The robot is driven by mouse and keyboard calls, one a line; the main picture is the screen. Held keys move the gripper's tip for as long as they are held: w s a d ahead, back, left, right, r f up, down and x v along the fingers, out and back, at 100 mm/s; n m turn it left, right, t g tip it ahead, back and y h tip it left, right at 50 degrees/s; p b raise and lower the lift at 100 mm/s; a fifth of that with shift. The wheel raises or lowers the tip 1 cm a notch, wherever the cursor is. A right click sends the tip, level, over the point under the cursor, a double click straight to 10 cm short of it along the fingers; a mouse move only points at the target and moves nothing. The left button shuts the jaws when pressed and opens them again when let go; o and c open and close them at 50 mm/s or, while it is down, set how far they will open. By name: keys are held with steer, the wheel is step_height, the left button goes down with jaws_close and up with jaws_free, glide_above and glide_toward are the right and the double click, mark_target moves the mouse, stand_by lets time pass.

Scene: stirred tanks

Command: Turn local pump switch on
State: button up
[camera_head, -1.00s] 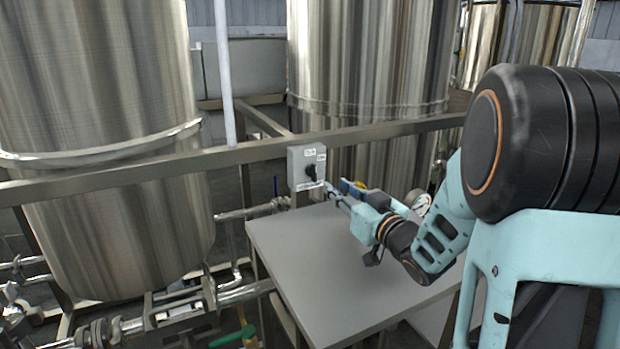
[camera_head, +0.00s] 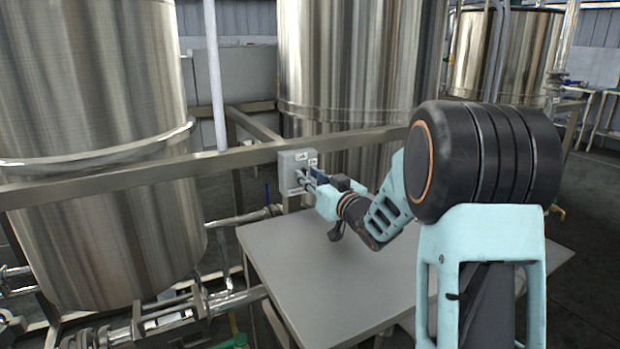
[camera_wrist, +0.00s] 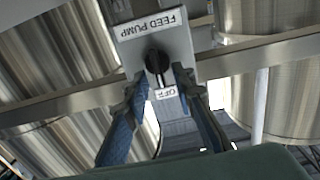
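The pump switch is a grey box (camera_head: 290,160) on the metal rail, with white labels and a black knob. In the wrist view the box (camera_wrist: 185,45) appears turned over, labelled "FEED PUMP", and the black knob (camera_wrist: 157,62) lies near its middle with its bar pointing toward the "OFF" label. My gripper (camera_wrist: 159,80) is open, one finger on each side of the knob's lower part. I cannot tell whether either finger touches it. In the head view my gripper (camera_head: 308,179) is at the box front and hides the knob.
A grey table (camera_head: 310,260) lies under my arm, its top clear. Large steel tanks (camera_head: 95,130) stand behind the rail (camera_head: 130,178). Pipes and valves (camera_head: 150,315) run low at the left.

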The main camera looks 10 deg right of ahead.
steer(key=shift+c, duration=0.5)
jaws_close()
steer(key=shift+m+p, duration=0.3)
steer(key=shift+p, duration=0.05)
steer(key=shift+w+d+f+m+p, duration=0.1)
steer(key=shift+d+m+p, duration=0.05)
steer(key=shift+m+p, duration=1.5)
steer(key=shift+d+f+m+p, duration=0.2)
steer(key=shift+m+p, duration=0.95)
steer(key=shift+m, duration=1)
steer(key=shift+w+d+f+m+p, duration=0.1)
steer(key=shift+d+m+p, duration=0.05)
steer(key=shift+m+p, duration=1.5)
steer(key=shift+m, duration=0.35)
